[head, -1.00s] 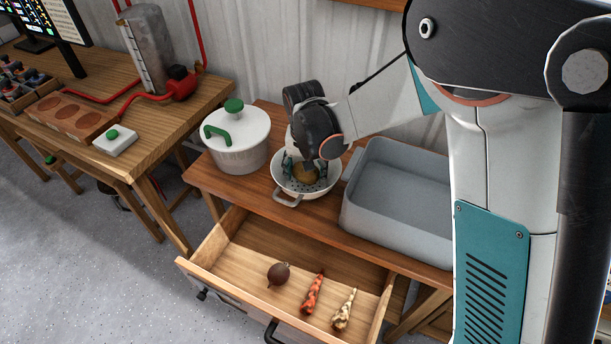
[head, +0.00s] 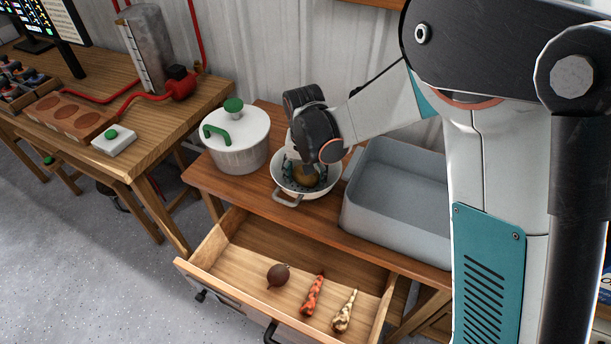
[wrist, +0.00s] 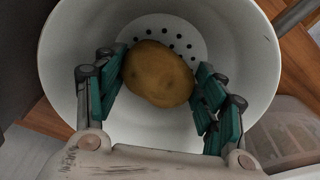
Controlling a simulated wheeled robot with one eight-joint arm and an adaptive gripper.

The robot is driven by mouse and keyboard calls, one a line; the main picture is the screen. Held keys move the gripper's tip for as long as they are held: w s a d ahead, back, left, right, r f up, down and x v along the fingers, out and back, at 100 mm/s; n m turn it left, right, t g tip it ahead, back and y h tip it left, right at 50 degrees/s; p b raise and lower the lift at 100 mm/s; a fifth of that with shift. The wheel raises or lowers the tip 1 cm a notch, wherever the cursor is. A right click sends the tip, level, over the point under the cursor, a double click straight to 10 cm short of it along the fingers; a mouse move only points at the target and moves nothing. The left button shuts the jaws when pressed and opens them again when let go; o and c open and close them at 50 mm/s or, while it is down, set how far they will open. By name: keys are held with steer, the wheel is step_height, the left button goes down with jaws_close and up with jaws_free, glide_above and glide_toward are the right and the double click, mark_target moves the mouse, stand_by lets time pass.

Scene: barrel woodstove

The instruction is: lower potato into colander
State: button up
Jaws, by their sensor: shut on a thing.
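The brown potato (wrist: 158,74) is between the two teal-padded fingers of my gripper (wrist: 160,88) in the wrist view, and the fingers are shut on it. The white colander (wrist: 70,45) with dark drain holes surrounds the potato and fingertips in that view. In the head view the colander (head: 283,192) stands on the wooden table, and my gripper (head: 303,170) points down into its bowl. The potato (head: 305,177) shows partly there, low inside the rim. Whether the potato touches the colander's bottom I cannot tell.
A white lidded pot (head: 237,150) with green handles stands left of the colander. A grey basin (head: 405,215) stands close on the right.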

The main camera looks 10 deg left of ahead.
steer(key=shift+f+b, duration=0.35)
steer(key=shift+f, duration=0.15)
stand_by(0.3)
steer(key=o, duration=1.2)
steer(key=shift+c, duration=0.2)
